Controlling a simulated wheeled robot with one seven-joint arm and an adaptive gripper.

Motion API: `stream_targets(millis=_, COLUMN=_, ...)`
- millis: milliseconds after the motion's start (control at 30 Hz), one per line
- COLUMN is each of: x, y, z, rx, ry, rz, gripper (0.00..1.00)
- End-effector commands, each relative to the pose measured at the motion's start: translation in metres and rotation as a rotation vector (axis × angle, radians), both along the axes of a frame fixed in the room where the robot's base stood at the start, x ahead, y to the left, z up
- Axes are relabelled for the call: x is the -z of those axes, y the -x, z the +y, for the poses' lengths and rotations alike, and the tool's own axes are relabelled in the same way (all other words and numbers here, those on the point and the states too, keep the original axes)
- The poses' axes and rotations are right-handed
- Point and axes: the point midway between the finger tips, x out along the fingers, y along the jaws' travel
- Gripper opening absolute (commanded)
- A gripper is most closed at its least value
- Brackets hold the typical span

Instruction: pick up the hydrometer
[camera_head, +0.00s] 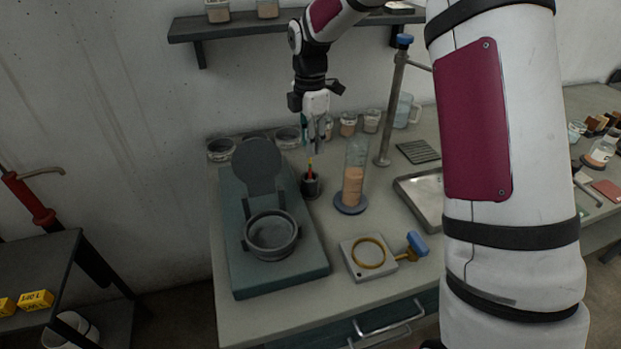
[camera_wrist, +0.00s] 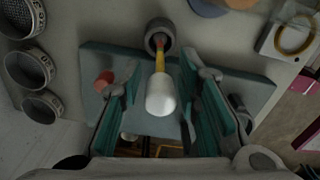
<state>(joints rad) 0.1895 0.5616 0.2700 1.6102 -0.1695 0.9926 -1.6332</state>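What I take to be the hydrometer (camera_wrist: 161,93) has a white rounded end and a thin yellow and red stem. It stands in a small dark round holder (camera_head: 311,185), which also shows at the top of the wrist view (camera_wrist: 159,33). In the head view only its coloured stem (camera_head: 310,167) shows clearly below my gripper (camera_head: 317,140). In the wrist view the teal-padded fingers of my gripper (camera_wrist: 167,75) are apart, one on each side of the white end, with gaps visible. Whether a finger touches it, I cannot tell.
A glass cylinder with orange contents (camera_head: 353,187) stands just right of the holder. A teal device with a round dark lid (camera_head: 312,272) is at left. Jars (camera_head: 348,124) line the back. A retort stand (camera_head: 391,110) and a tray (camera_head: 408,193) are at right.

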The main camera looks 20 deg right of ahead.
Motion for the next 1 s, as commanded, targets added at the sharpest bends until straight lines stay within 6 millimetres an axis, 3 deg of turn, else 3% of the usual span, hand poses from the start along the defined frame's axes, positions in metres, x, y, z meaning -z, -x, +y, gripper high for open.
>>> stream_targets(millis=100, x=0.010, y=0.001, z=0.000, rx=0.000, ry=0.000, rz=0.001, gripper=0.30)
stream_targets(millis=367, x=0.012, y=0.000, z=0.000, rx=0.000, ry=0.000, rz=0.000, gripper=0.30)
stream_targets(millis=500, x=0.012, y=0.000, z=0.000, rx=0.000, ry=0.000, rz=0.000, gripper=0.00)
stream_targets(millis=867, x=0.010, y=0.000, z=0.000, rx=0.000, ry=0.001, rz=-0.001, gripper=0.00)
stream_targets(millis=1000, x=-0.005, y=-0.001, z=0.000, rx=0.000, ry=0.000, rz=-0.004, gripper=0.00)
